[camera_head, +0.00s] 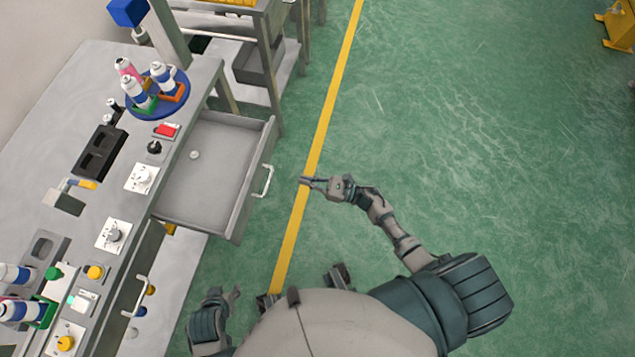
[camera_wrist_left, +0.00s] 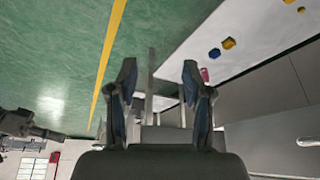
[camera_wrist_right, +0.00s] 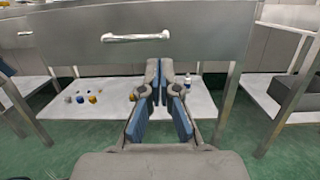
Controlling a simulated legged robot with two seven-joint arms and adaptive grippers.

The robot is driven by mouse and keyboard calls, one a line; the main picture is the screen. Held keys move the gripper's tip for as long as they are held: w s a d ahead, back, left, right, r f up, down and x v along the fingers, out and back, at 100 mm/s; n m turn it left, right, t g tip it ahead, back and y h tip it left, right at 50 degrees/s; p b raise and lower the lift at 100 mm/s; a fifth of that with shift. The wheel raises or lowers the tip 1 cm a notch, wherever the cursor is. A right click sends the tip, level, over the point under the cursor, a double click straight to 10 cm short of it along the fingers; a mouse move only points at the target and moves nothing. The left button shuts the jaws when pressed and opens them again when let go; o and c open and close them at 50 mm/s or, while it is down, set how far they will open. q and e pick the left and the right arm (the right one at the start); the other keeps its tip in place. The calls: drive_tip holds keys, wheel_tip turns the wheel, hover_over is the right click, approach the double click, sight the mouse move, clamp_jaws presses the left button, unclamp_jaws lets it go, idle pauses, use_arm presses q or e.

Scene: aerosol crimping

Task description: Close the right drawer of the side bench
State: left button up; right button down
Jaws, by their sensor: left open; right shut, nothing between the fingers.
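The right drawer (camera_head: 205,180) of the side bench is pulled well out, with a small white round piece (camera_head: 194,155) inside. Its silver handle (camera_head: 263,181) faces the aisle. My right gripper (camera_head: 304,180) is shut and empty, just right of the handle and apart from it in the head view. In the right wrist view the drawer front (camera_wrist_right: 200,35) spans the top, with the handle (camera_wrist_right: 135,37) above and left of the shut fingertips (camera_wrist_right: 158,66). My left gripper (camera_head: 233,292) is open and empty near my body, apart from the bench; its fingers (camera_wrist_left: 158,80) stand apart.
The left drawer's handle (camera_head: 140,296) is on the bench front, lower left. A blue round stand (camera_head: 157,108) with several cans is on the bench top. A lower shelf (camera_wrist_right: 90,105) holds small pieces under the drawer. Green floor (camera_head: 450,120) to the right is clear.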

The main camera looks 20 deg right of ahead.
use_arm(q)
drive_tip(key=shift+s+a+f+g, duration=0.1)
drive_tip(key=shift+s+a+g, duration=0.2)
drive_tip(key=shift+s, duration=0.15)
drive_tip(key=shift+s+a+f+g, duration=0.1)
drive_tip(key=shift+s+a+g, duration=0.2)
drive_tip(key=shift+s, duration=0.15)
use_arm(e)
drive_tip(key=x, duration=0.7)
drive_tip(key=shift+a, duration=0.3)
use_arm(q)
drive_tip(key=shift+d, duration=0.2)
use_arm(e)
drive_tip(key=shift+w+d, duration=0.1)
